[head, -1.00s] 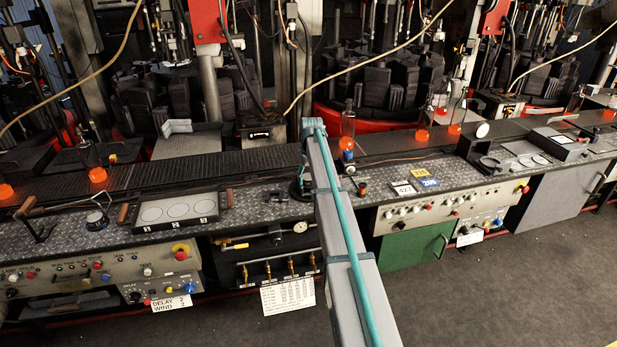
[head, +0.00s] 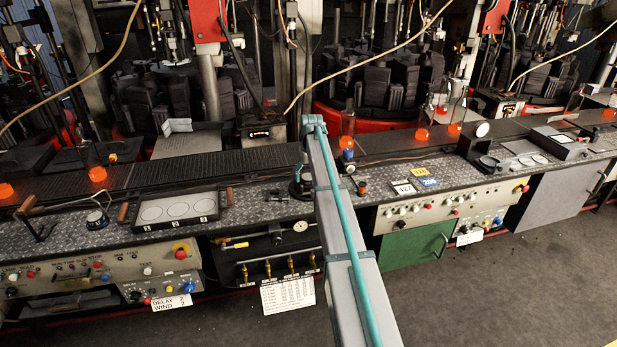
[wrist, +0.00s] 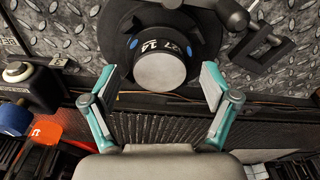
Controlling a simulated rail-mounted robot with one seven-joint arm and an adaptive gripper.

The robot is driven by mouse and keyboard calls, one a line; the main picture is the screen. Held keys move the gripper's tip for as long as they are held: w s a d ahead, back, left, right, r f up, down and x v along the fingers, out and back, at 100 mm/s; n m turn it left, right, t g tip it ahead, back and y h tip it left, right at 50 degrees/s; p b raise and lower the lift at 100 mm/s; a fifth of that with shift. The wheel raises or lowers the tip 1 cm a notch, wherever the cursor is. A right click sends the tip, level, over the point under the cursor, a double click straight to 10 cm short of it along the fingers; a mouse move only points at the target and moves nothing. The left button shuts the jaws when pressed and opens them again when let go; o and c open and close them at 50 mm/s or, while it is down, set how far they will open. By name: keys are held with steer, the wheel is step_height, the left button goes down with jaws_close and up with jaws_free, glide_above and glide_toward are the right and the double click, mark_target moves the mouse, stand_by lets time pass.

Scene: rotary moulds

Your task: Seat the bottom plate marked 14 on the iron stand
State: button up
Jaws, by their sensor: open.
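In the wrist view a short round piece (wrist: 160,68) has a pale grey flat face and a black band with white digits and blue dots. My gripper (wrist: 160,84) is open, with one teal finger on each side of the piece and gaps between.
A framed tray with three marked round places (head: 178,209) lies on the bench left of the stand. In the wrist view a dark bracket (wrist: 262,45) is close to the right finger.

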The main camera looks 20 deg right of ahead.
step_height(320, 180, up, 11)
steer(key=s, duration=0.1)
steer(key=shift+s, duration=0.2)
steer(key=shift+r, duration=0.1)
step_height(320, 180, up, 7)
steer(key=p, duration=0.4)
glide_above(310, 179)
steer(key=shift+w, duration=0.1)
stand_by(0.6)
